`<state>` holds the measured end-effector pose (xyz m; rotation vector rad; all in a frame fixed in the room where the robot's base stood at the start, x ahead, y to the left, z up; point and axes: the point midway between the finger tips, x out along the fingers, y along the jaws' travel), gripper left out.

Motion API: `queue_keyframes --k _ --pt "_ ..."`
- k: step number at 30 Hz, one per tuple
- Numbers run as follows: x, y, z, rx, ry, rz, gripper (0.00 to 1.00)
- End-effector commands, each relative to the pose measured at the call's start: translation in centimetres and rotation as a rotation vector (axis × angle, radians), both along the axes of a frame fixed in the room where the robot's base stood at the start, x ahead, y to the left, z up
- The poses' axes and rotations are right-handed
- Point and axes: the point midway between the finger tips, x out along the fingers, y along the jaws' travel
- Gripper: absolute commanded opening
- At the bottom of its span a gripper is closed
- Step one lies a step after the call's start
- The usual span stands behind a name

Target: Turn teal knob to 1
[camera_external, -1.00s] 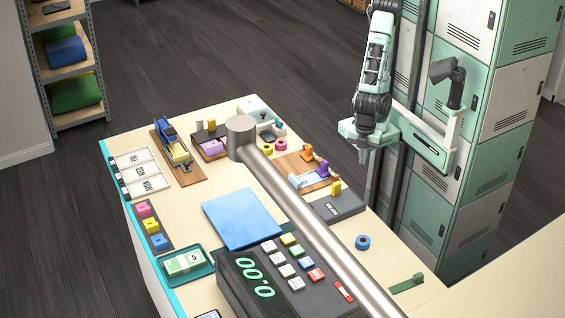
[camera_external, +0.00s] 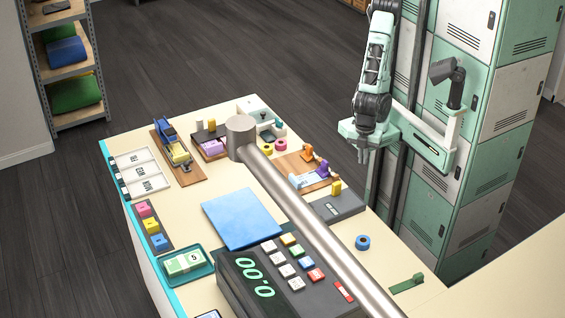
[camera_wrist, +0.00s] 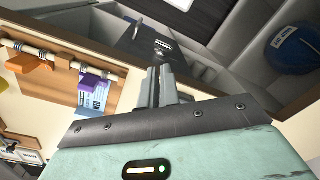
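I cannot single out a teal knob with certainty in either view. A small dark teal part (camera_external: 267,134) sits by a pale device at the back of the counter, too small to make out. My gripper (camera_external: 363,155) hangs at the right, in front of the lockers and apart from the counter items. In the wrist view its two grey fingers (camera_wrist: 161,87) stand side by side, nearly touching, with nothing visible between them. No number marks for a knob can be read.
A thick metal rail (camera_external: 305,225) crosses above the counter (camera_external: 190,210). A register (camera_external: 265,290), a blue cloth (camera_external: 242,218), and a dark box with a yellow part (camera_external: 337,188) stand nearby. Green lockers (camera_external: 490,140) are at the right. A compartment at upper right holds a blue labelled item (camera_wrist: 290,50).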

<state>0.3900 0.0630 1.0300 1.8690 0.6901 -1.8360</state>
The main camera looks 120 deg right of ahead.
Motion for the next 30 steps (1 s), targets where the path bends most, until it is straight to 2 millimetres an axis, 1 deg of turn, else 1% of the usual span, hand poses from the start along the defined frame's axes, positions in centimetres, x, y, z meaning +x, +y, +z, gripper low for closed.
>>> queue_keyframes --k 1,2,3,4,5,7,8,9,10,11,12,13,14,15,17,18,21,23,25,28,30 --pt "0.2 -0.1 0.2 0.001 0.001 -0.004 0.19" --pt "0.5 -0.2 0.4 0.002 0.002 -0.011 0.28" --pt "1.2 -0.6 1.0 0.005 0.003 -0.029 0.39" --pt "2.0 -1.1 1.5 0.007 0.005 -0.048 0.47" --pt "3.1 -1.8 2.2 0.010 0.008 -0.071 0.49" --pt "6.2 -4.4 4.2 0.018 0.013 -0.144 0.49" --pt "7.6 -6.0 5.2 0.022 0.014 -0.183 0.49" --pt "9.6 -8.6 6.5 0.025 0.015 -0.237 0.49" --pt "11.0 -10.9 7.5 0.025 0.013 -0.280 0.49" --pt "12.1 -13.2 8.3 0.024 0.014 -0.320 0.49" --pt "13.3 -16.6 9.4 0.021 0.013 -0.374 0.49" --pt "13.9 -19.2 10.2 0.017 0.012 -0.413 0.49" --pt "14.2 -21.7 10.9 0.012 0.011 -0.449 0.49" --pt "14.4 -25.1 11.8 0.004 0.011 -0.495 0.49" --pt "14.1 -29.5 12.8 -0.010 0.010 -0.555 0.49" --pt "13.6 -32.1 13.4 -0.019 0.012 -0.587 0.49" --pt "12.2 -36.5 14.3 -0.038 0.017 -0.642 0.49" --pt "11.6 -37.9 14.5 -0.045 0.019 -0.660 0.49" --pt "11.3 -38.8 14.4 -0.049 0.020 -0.669 0.49" --pt "11.2 -38.9 13.5 -0.050 0.020 -0.670 0.49" --pt "11.2 -38.8 12.5 -0.050 0.023 -0.669 0.49"
